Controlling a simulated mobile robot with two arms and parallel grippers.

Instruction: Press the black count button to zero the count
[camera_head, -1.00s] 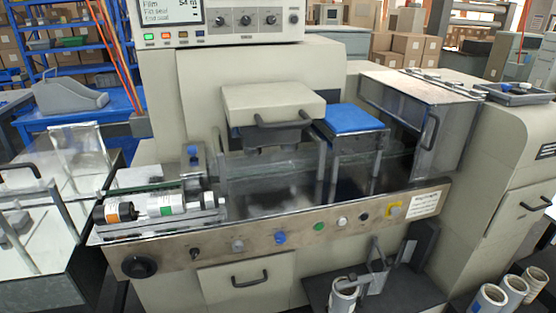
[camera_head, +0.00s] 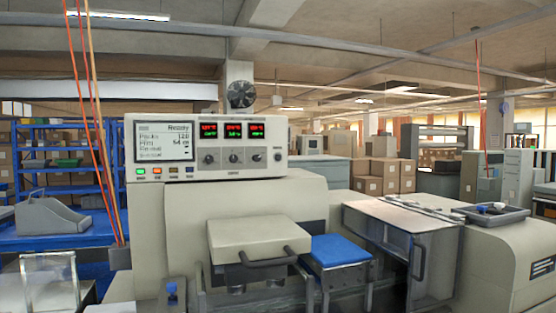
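The control box (camera_head: 207,146) stands on top of the wrapper. Its screen (camera_head: 165,141) reads "Ready", with a Packs line that looks like 120 and a Film line near 54 m. Under the screen is a row of small buttons: a green one (camera_head: 141,171), an orange-red one (camera_head: 157,171), and two darker ones, the last being a dark button (camera_head: 190,170). Their labels are too small to read, so I cannot tell which is the count button. A lone dark knob or button (camera_head: 278,156) sits at the panel's right. Neither of my grippers is in view.
Three lit red-green readouts (camera_head: 232,130) sit above three black knobs. Below the box are a beige sealing head (camera_head: 258,240) with a black handle, a blue-topped block (camera_head: 340,250) and a metal guard box (camera_head: 400,217). A tray (camera_head: 492,213) lies at right. Orange cables hang left of the box.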

